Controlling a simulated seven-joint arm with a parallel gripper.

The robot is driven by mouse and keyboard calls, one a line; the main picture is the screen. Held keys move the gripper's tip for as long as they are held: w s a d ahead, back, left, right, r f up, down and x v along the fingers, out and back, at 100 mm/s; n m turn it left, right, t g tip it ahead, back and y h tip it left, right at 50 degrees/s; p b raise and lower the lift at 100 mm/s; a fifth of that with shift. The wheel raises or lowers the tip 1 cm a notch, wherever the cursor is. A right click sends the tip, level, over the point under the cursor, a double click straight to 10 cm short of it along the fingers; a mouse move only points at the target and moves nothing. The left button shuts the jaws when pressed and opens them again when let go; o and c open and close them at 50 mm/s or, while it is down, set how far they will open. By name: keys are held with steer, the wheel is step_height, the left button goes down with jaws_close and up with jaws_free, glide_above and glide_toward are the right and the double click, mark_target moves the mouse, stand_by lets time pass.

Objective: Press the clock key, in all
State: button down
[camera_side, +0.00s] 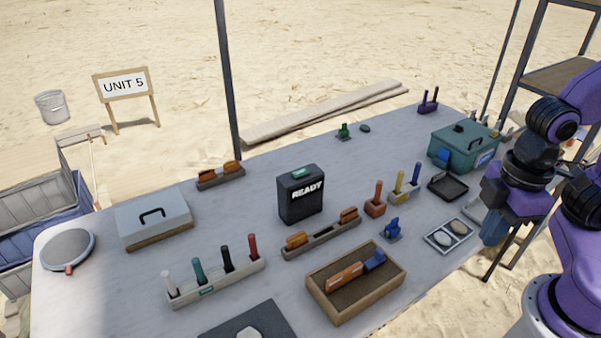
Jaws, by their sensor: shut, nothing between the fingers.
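The clock appears to be the black box (301,197) near the middle of the table, with READY in white on its front. A green key (302,173) sits on its top face, uncovered. My gripper (491,240) hangs at the right edge of the table, pointing down, shut and empty. It is well to the right of the black box and apart from it.
In front are a wooden tray (335,309) and a peg rack (215,283). A teal case (462,148) stands back right.

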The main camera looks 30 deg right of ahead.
steer(key=w+a+m+t+y, duration=0.2)
steer(key=w+a+m, duration=0.4)
steer(key=w, duration=0.7)
steer(key=w+a+m+t+y, duration=0.15)
steer(key=w+a+m, duration=0.25)
steer(key=w+a, duration=0.65)
steer(key=m+t+h, duration=0.3)
steer(key=m+t, duration=0.3)
steer(key=m, duration=0.4)
glide_above(303, 173)
step_height(303, 173, down, 4)
steer(key=shift+g, duration=0.25)
steer(key=shift+f, duration=4.3)
steer(key=shift+f, duration=0.2)
steer(key=shift+f, duration=0.25)
